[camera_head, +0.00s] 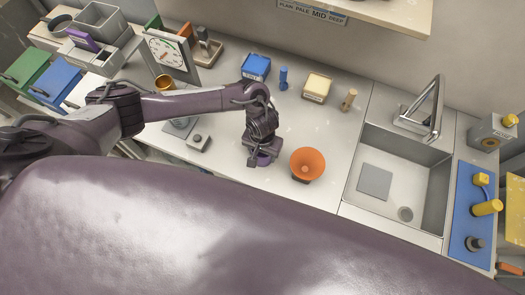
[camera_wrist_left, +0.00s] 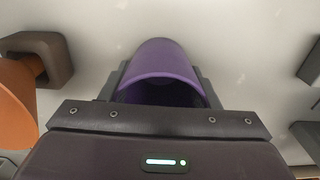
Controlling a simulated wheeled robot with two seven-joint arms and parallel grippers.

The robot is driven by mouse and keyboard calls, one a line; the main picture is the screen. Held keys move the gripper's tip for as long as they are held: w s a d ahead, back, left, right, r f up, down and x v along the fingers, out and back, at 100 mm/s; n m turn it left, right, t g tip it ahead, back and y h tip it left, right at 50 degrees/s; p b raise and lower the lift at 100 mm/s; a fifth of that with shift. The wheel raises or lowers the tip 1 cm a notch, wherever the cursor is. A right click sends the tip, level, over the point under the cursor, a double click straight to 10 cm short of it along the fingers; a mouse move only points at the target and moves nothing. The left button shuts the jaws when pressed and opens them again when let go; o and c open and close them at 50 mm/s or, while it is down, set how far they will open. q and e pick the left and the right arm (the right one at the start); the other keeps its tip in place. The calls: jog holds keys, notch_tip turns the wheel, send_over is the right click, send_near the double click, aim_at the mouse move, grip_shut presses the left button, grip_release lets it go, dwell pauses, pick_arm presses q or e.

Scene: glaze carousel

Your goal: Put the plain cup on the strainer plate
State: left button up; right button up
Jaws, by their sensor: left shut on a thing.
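A purple cup (camera_head: 265,159), with no marking that I can see, is between the fingers of my left gripper (camera_head: 261,162), over the white counter left of the orange funnel. In the left wrist view the purple cup (camera_wrist_left: 163,62) fills the space between the two grey fingers, which are shut on it. I cannot tell whether the cup touches the counter. A flat grey square plate (camera_head: 375,181), possibly the strainer plate, lies in the sink to the right; it looks bare. My right gripper is not in view.
An orange funnel (camera_head: 308,162) on a dark holder stands close right of my left gripper. The sink (camera_head: 420,175) has a tall tap (camera_head: 432,110) at its back. A blue box (camera_head: 256,67), a cream block (camera_head: 317,87) and small pegs stand along the back. A dial (camera_head: 166,52) stands left.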

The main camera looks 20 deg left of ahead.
pick_arm(q)
jog(key=o, duration=1)
jog(key=shift+f, duration=0.1)
